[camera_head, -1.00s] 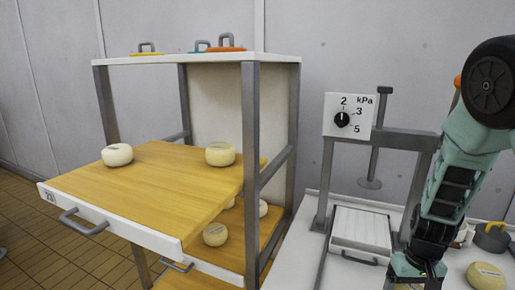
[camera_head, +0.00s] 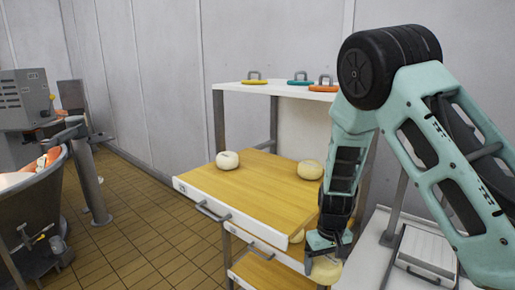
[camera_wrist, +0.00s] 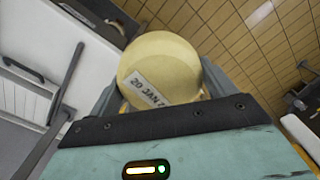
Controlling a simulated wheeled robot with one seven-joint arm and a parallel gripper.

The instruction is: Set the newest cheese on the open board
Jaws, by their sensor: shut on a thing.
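My gripper (camera_head: 326,256) is shut on a pale yellow round cheese (camera_head: 325,272), just in front of the rack's right side. In the wrist view the held cheese (camera_wrist: 165,65) fills the space between the fingers, and its label reads "20 JAN", the rest being unclear. The open board (camera_head: 255,190) is a wooden shelf pulled out of the rack, with a white front and a grey handle. Two cheeses stand on it: one at the back left (camera_head: 228,160) and one at the back right (camera_head: 310,170). My gripper is right of the board's front corner, and its height relative to the board is unclear.
The rack top (camera_head: 270,87) carries coloured lids with handles. A press bed (camera_head: 428,250) stands at right, a vat (camera_head: 35,205) at left. The open board's front half is bare.

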